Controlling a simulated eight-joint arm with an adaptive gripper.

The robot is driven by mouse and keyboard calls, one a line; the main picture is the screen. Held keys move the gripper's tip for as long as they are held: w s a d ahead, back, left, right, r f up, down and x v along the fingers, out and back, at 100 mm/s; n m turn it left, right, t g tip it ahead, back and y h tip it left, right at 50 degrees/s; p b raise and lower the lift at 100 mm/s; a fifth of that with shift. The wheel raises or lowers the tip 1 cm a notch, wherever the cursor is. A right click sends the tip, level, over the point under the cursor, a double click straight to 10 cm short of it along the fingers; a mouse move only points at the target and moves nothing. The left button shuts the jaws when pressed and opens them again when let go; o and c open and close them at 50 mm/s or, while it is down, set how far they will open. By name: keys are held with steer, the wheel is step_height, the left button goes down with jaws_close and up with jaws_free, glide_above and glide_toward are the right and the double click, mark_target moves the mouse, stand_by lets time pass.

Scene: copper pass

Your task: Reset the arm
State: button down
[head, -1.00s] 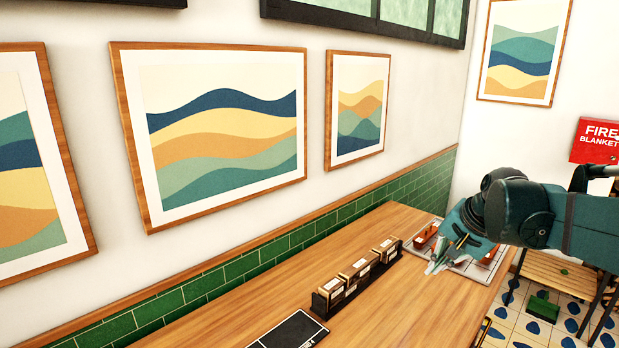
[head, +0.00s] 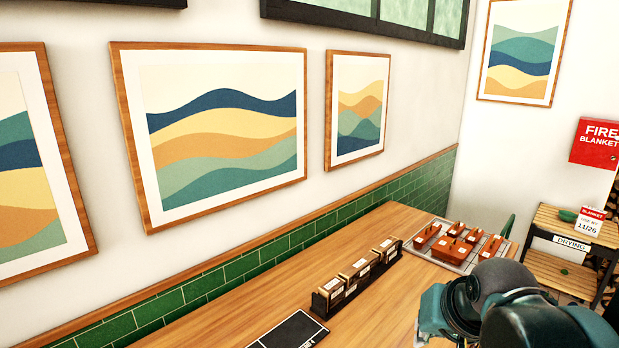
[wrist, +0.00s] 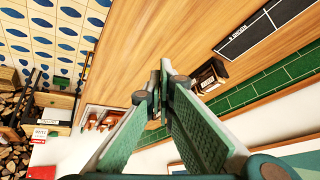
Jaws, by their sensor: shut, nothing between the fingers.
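My gripper (wrist: 160,82) shows in the wrist view, with its two green-padded fingers running up to the middle and meeting at the tips. It is shut and empty. It points out over the wooden counter (wrist: 150,40), and I cannot tell its height above it. In the head view, my dark teal arm fills the bottom right corner, and the gripper's fingers do not show there.
On the counter (head: 240,315) are a light tray (head: 440,262) with several red-brown pieces, a dark rack (head: 330,302) of boxes and a black mat (head: 290,330). A tiled wall runs behind. A wooden drying shelf (head: 545,218) and a red fire blanket box (head: 597,142) are at right.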

steer(key=s+a+f+n, duration=0.2)
steer(key=s+f, duration=0.2)
steer(key=s, duration=0.2)
steer(key=shift+n+t, duration=0.4)
